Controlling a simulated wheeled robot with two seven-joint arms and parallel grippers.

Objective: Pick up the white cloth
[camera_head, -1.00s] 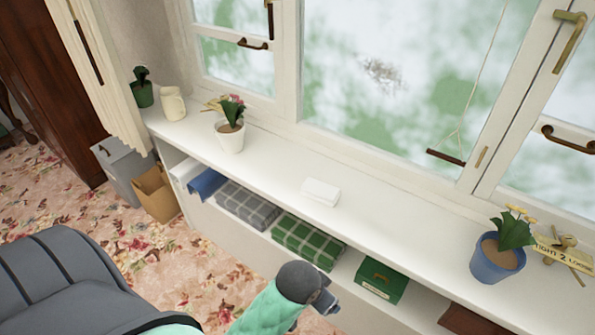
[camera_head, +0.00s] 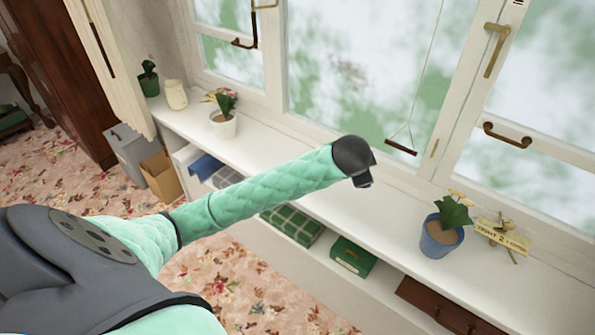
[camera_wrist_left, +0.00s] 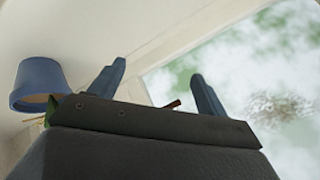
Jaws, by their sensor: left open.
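The white cloth seen earlier on the sill does not show now; my left arm covers that part of the sill in the head view. My left gripper (camera_head: 362,180) is above the sill, near the window, to the left of the blue pot. In the left wrist view its two fingers (camera_wrist_left: 157,88) are apart with nothing between them. The cloth is not visible in that view either. My right gripper is not in view.
On the white sill (camera_head: 385,225) stand a blue flowerpot (camera_head: 440,240), also in the wrist view (camera_wrist_left: 38,85), a small sign (camera_head: 503,238) and a white flowerpot (camera_head: 222,124). Folded green cloth (camera_head: 292,226) and a green box (camera_head: 352,256) lie on the shelf below.

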